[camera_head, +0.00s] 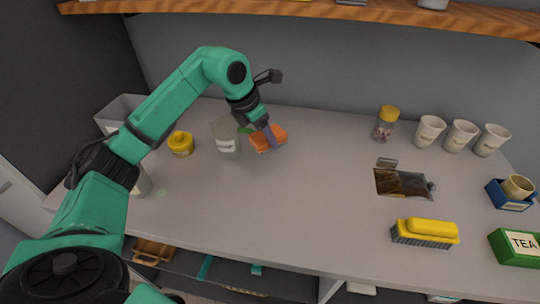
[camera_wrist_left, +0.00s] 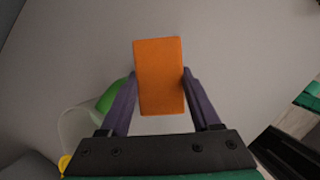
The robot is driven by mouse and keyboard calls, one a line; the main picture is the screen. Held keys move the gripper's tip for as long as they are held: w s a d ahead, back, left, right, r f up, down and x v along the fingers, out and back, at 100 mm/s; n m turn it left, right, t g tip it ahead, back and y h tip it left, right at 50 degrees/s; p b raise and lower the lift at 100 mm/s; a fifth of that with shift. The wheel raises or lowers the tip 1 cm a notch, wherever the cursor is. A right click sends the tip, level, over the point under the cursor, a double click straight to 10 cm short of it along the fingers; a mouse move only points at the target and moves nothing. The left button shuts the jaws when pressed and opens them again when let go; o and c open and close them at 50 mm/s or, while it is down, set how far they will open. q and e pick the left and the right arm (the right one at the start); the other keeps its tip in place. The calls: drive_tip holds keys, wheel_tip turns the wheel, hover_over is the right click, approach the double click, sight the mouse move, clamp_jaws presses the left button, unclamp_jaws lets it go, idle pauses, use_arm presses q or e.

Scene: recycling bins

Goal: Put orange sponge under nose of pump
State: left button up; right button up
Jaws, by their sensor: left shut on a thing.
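The orange sponge (camera_head: 262,143) is between the purple fingers of my left gripper (camera_head: 268,135) near the back of the counter. In the left wrist view the sponge (camera_wrist_left: 159,77) is a plain orange block with a finger on each long side, so the gripper is shut on it. The pump is a greyish translucent labelled bottle (camera_head: 226,143) just left of the sponge. Its green nose (camera_head: 244,130) points right, toward the sponge. The green part (camera_wrist_left: 112,95) also shows behind the left finger in the wrist view. I cannot tell whether the sponge touches the counter. My right gripper is not in view.
A yellow pot (camera_head: 181,144) stands left of the pump. A jar with a yellow lid (camera_head: 385,124) and several cups stand at the back right. A sink opening (camera_head: 402,183), a yellow brush (camera_head: 424,232) and a green tea box (camera_head: 516,248) are right. The middle counter is clear.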

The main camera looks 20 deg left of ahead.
use_arm(q)
hover_over(271, 164)
drive_tip(key=s, duration=0.1)
drive_tip(key=f, duration=0.4)
drive_tip(key=shift+a+f+p, duration=0.3)
drive_tip(key=shift+a+f, duration=0.1)
drive_tip(key=f, duration=0.3)
drive_tip(key=shift+s+f+p, duration=0.2)
drive_tip(key=shift+f+p, duration=0.15)
drive_tip(key=shift+w+f, duration=0.15)
drive_tip(key=shift+f+b, duration=0.2)
drive_tip(key=shift+b, duration=0.1)
drive_tip(key=o, duration=1)
drive_tip(key=shift+r, duration=0.1)
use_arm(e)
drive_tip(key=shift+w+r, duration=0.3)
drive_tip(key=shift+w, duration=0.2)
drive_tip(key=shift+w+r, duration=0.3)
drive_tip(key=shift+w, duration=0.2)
use_arm(q)
drive_tip(key=shift+o, duration=0.2)
